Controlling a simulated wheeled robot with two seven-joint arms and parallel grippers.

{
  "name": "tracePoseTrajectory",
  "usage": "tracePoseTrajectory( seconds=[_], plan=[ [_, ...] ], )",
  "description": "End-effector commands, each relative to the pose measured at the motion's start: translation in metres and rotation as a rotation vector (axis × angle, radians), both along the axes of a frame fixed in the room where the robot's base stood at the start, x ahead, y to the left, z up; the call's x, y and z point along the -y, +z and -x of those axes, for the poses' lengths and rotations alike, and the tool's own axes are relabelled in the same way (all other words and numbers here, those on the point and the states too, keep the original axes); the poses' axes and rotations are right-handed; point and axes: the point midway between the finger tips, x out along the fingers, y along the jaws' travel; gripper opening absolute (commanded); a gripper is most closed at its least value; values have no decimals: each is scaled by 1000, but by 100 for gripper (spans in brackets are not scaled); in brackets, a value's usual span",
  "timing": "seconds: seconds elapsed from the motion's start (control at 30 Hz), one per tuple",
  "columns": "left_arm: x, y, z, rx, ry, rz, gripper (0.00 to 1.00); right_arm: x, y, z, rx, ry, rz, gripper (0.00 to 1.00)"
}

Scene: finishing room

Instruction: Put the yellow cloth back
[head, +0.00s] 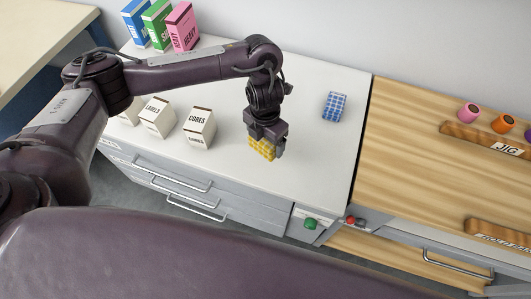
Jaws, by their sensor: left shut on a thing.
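The yellow checked cloth (261,149) is a small folded block in the jaws of my left gripper (266,137). The gripper points down and is shut on it over the white cabinet top (310,154), right of the white boxes. The fingers hide the cloth's upper part, and I cannot tell whether its underside touches the surface. A blue checked cloth (334,106) lies on the white top to the right of the gripper, apart from it. My right gripper is not in view.
White boxes (199,128) marked CORES and LABELS (157,118) stand at the front left. Blue, green and pink boxes (182,27) stand at the back left. A wooden counter to the right holds pink (468,113) and orange rolls (503,124) and a JIG board (485,139). White surface around the blue cloth is clear.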

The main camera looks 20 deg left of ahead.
Motion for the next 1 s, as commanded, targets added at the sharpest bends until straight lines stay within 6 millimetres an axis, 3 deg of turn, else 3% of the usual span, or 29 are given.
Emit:
tracePoseTrajectory(
  seconds=[0.03, 0.1, 0.27, 0.5, 0.77, 0.8, 0.93, 1.0],
  plan=[
    [1, -15, 2, -5, 3, 2, 63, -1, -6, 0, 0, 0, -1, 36],
    [1, -25, 1, -2, 1, 2, 63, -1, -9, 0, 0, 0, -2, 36],
    [1, -36, 0, 1, 0, 1, 63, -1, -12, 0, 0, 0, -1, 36],
    [1, -69, 1, -1, 1, 2, 63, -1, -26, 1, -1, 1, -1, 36],
    [0, -71, 0, 1, -1, 0, 63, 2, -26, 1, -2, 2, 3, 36],
    [0, -72, 0, 0, -1, 0, 84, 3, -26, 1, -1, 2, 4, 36],
    [0, -71, 0, 1, -1, 0, 100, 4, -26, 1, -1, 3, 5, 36],
    [0, -71, 0, 1, -1, 0, 100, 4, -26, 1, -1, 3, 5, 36]
  ],
)
